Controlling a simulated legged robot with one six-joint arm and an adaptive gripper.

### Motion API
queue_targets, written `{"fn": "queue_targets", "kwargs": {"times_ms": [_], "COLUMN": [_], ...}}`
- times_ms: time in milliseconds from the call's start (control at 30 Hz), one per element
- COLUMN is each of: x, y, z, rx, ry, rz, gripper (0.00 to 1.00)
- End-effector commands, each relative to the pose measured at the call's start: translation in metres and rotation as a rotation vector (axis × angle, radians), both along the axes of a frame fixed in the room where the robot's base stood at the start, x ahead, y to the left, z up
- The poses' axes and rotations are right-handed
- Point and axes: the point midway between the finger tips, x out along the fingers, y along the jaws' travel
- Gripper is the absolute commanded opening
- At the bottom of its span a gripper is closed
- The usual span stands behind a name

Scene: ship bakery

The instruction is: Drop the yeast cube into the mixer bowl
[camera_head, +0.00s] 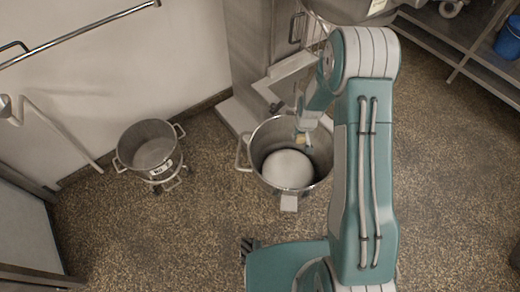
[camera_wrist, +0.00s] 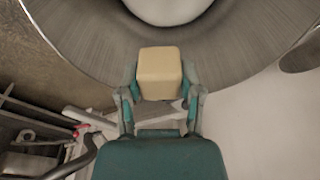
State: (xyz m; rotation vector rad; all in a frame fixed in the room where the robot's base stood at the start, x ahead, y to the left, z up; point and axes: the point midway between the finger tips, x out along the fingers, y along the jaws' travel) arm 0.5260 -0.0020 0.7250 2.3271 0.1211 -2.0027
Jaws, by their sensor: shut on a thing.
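The mixer bowl (camera_head: 256,158) is a large steel bowl with side handles, standing near the mixer in the head view. A smooth pale mass (camera_head: 289,169) lies in its bottom. The pale yellow yeast cube (camera_wrist: 160,72) is between the fingers of my gripper (camera_wrist: 160,88) in the wrist view, and the gripper is shut on it. The bowl's brushed inner wall (camera_wrist: 85,42) fills the upper wrist view beyond the cube. In the head view the small cube (camera_head: 301,138) shows over the bowl opening, partly hidden by my gripper. Its exact height over the pale mass is hard to tell.
A smaller steel bowl (camera_head: 124,151) on a wheeled stand is at the left, apart from the mixer bowl. The grey mixer column (camera_head: 249,50) stands behind the mixer bowl. A metal shelf with a blue bucket (camera_head: 510,40) is at the upper right. Speckled floor is clear at lower left.

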Motion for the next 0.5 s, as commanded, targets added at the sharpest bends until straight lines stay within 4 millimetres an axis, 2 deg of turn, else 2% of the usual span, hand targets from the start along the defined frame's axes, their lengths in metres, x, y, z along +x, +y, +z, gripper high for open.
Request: {"fn": "queue_targets", "kwargs": {"times_ms": [500], "x": [0.000], "y": [-0.002], "z": [-0.053], "rx": [0.002], "ry": [0.002], "rz": [0.000], "gripper": [0.06]}}
